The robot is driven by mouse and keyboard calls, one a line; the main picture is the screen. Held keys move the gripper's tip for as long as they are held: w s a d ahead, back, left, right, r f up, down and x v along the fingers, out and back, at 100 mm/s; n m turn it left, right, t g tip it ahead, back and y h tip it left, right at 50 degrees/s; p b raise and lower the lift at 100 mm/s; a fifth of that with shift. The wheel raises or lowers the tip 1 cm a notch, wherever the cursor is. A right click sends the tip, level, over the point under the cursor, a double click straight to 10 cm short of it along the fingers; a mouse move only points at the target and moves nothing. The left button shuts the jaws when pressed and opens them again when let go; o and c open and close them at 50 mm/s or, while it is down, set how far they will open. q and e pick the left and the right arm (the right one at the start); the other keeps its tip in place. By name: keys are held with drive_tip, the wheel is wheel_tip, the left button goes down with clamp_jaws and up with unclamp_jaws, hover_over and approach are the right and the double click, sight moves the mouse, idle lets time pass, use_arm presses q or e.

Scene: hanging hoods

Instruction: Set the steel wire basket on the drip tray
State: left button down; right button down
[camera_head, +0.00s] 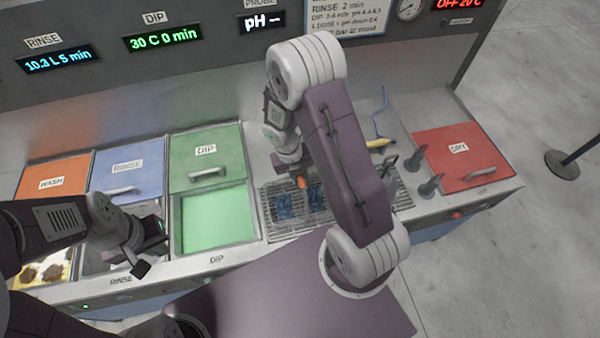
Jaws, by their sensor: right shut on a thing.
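The steel wire basket (286,219) holds blue pieces and is over the drip tray (404,197), the slotted grate right of the green DIP basin. My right gripper (301,181) is shut at an orange grip on the basket, partly hidden by my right arm. The arm also covers the middle of the tray. I cannot tell whether the basket touches the grate or hangs just above it. My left gripper (150,256) is over the RINSE basin, fingers apart, with nothing seen between them.
The DIP basin (213,220) is open, with green liquid and its lid (206,157) behind it. The DRY lid (460,160) is shut at the right. Dark upright posts (429,186) and a yellow-handled tool (379,143) stand near the tray. The WASH basin (48,270) holds brown clumps.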

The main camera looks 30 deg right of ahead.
drive_tip(key=c, duration=1.7)
unclamp_jaws()
drive_tip(key=shift+s+f, duration=0.1)
drive_tip(key=shift+f, duration=0.05)
drive_tip(key=o, duration=0.4)
drive_tip(key=shift+r, duration=0.2)
wheel_tip(320, 180, up, 12)
drive_tip(key=a, duration=0.2)
drive_tip(key=s+a+m+t+y, duration=0.1)
drive_tip(key=s+m, duration=0.3)
drive_tip(key=m, duration=1.3)
drive_tip(key=s+a+m+y, duration=0.1)
drive_tip(key=s+m, duration=0.3)
drive_tip(key=m, duration=1.2)
drive_tip(key=shift+s+a+f+m+t+b, duration=0.2)
drive_tip(key=shift+a+f+m+t+b, duration=0.15)
drive_tip(key=shift+a+f+m+t, duration=0.1)
